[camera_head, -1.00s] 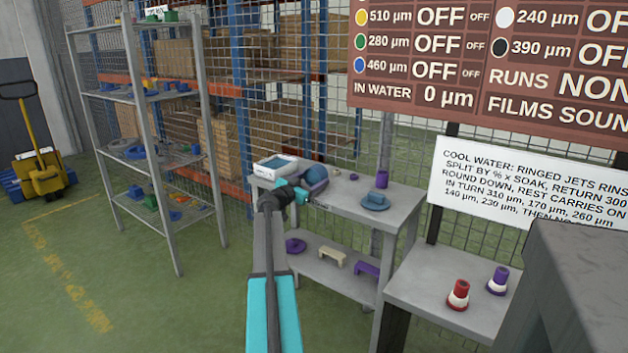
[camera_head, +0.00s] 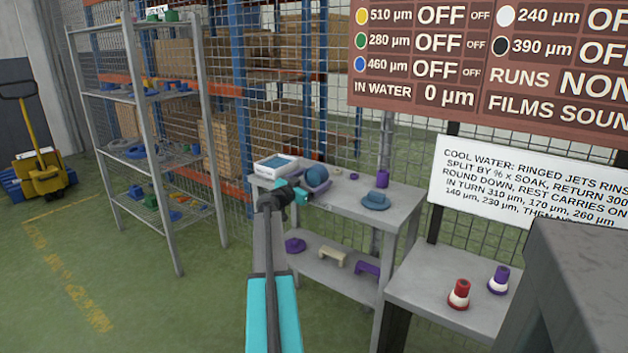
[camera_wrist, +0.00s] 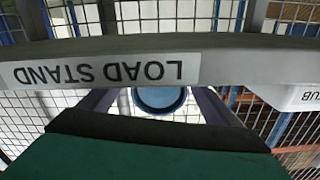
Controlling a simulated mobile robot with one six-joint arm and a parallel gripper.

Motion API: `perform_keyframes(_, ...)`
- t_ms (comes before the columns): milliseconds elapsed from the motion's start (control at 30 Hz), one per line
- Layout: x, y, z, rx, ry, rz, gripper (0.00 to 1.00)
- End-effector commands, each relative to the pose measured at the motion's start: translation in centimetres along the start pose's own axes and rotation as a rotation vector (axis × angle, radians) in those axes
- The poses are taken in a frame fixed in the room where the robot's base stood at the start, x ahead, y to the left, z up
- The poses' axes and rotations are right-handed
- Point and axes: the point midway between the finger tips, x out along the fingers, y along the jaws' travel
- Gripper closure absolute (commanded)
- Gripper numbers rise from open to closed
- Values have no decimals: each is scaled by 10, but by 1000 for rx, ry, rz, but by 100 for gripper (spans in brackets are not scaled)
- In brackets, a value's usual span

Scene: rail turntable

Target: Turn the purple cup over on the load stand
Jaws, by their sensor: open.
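A small upright purple cup (camera_head: 382,179) stands near the back right of the grey stand's top (camera_head: 345,199), behind a blue hat-shaped piece (camera_head: 376,201). In the wrist view, a grey edge (camera_wrist: 250,55) bears the words LOAD STAND (camera_wrist: 110,73), upside down. My gripper (camera_head: 305,197) is open and empty at the front left of the stand, well left of the purple cup. A blue round thing (camera_wrist: 160,98) shows just past that edge in the wrist view. The purple cup cannot be made out there.
Left on the stand are a white box (camera_head: 277,166) and a purple bowl-like piece with a blue ball (camera_head: 317,177). Purple and cream parts lie on its lower shelf. A nearer table (camera_head: 430,275) holds red (camera_head: 459,294) and purple (camera_head: 498,279) pieces with white bands.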

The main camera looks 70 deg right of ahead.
Motion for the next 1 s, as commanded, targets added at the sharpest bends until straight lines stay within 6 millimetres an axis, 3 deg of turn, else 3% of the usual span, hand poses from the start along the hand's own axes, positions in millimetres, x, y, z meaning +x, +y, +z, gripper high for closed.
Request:
perform_keyframes(267,-23,1,0,0,0,0,17)
perform_keyframes(1000,-118,2,0,0,0,-1,17)
